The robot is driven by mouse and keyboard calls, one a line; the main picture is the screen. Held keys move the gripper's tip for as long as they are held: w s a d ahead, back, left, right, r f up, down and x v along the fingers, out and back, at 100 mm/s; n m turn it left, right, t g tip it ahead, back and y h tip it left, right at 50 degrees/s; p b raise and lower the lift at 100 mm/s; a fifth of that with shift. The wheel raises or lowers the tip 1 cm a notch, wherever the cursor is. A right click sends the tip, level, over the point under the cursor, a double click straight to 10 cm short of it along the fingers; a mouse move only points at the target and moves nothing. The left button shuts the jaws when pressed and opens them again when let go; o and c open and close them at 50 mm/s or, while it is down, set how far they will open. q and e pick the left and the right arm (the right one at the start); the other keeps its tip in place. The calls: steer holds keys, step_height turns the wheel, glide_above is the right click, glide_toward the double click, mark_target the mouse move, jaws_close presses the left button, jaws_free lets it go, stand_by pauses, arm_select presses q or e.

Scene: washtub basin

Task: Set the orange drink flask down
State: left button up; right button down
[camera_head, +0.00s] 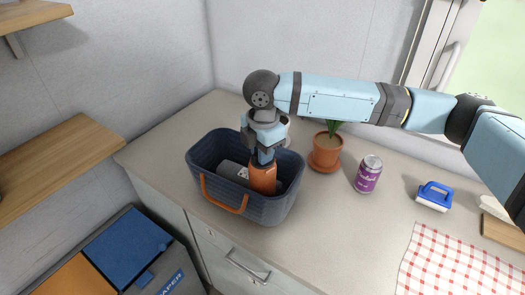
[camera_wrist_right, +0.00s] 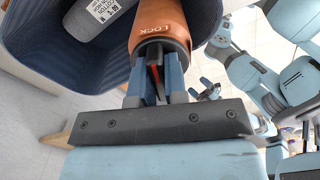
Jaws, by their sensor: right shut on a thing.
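The orange drink flask (camera_head: 262,179) is roughly upright inside the dark blue basin (camera_head: 239,205), which has an orange handle. My right gripper (camera_head: 262,156) points down into the basin and is shut on the flask's upper end. The right wrist view shows the flask (camera_wrist_right: 158,22) with the word LOCK near the gripped end, between the fingers of my right gripper (camera_wrist_right: 153,75). The flask's base is hidden, so I cannot tell whether it touches the basin floor.
A grey labelled thing (camera_head: 233,170) lies in the basin beside the flask. The counter (camera_head: 335,215) is clear in front of the can.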

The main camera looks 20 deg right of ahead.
steer(key=shift+f, duration=0.15)
steer(key=c, duration=1.6)
jaws_free()
steer(key=shift+f, duration=0.15)
steer(key=o, duration=0.5)
steer(key=shift+c, duration=0.2)
steer(key=shift+r, duration=0.3)
step_height(320, 180, up, 12)
steer(key=shift+b, duration=0.45)
